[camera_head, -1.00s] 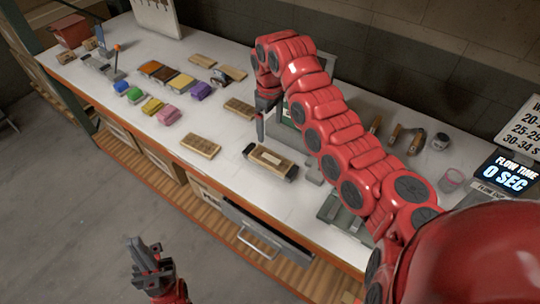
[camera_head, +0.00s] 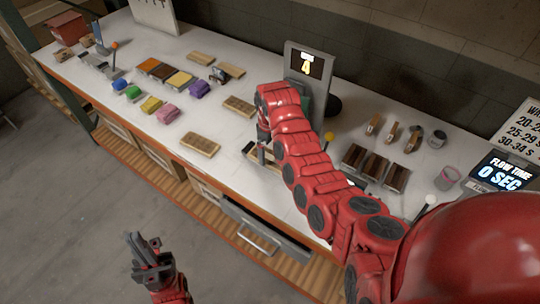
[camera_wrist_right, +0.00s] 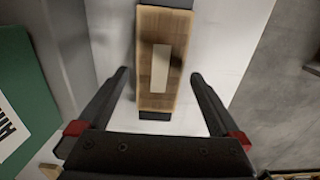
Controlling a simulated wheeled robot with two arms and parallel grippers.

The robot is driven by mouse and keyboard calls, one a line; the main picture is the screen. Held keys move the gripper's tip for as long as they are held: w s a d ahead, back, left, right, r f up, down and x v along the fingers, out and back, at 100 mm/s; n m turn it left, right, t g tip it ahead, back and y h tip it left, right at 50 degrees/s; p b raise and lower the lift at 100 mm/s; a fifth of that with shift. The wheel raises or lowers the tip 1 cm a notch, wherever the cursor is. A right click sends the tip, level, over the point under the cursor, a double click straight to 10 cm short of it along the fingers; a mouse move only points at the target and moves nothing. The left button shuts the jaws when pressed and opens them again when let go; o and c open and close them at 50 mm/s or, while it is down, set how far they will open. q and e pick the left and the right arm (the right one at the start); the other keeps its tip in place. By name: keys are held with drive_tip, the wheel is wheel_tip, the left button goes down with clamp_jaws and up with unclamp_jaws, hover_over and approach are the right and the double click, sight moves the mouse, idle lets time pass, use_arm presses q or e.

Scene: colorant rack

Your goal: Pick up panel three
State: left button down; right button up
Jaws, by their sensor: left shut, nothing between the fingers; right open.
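A light wooden panel with a pale strip on its face (camera_wrist_right: 163,60) lies in a dark-ended holder (camera_wrist_right: 155,115) in the right wrist view. In the head view this panel (camera_head: 267,160) is partly hidden by my right arm. No number is readable on it, so I cannot tell whether it is panel three. My right gripper (camera_wrist_right: 161,75) is open, its fingers on either side of the panel, apparently not touching it. In the head view the right gripper (camera_head: 263,152) is just above the holder. My left gripper (camera_head: 148,255) is shut and empty, in front of the bench.
Other wooden panels lie on the white bench, one nearer left (camera_head: 200,145) and one behind (camera_head: 238,106). Coloured blocks (camera_head: 167,113) stand further left. A display showing 4 (camera_head: 305,65) stands behind my right arm. An open drawer (camera_head: 265,232) juts from the bench front.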

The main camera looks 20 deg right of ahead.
sight(270, 159)
drive_tip(key=shift+f, duration=1.15)
drive_tip(key=c, duration=1.4)
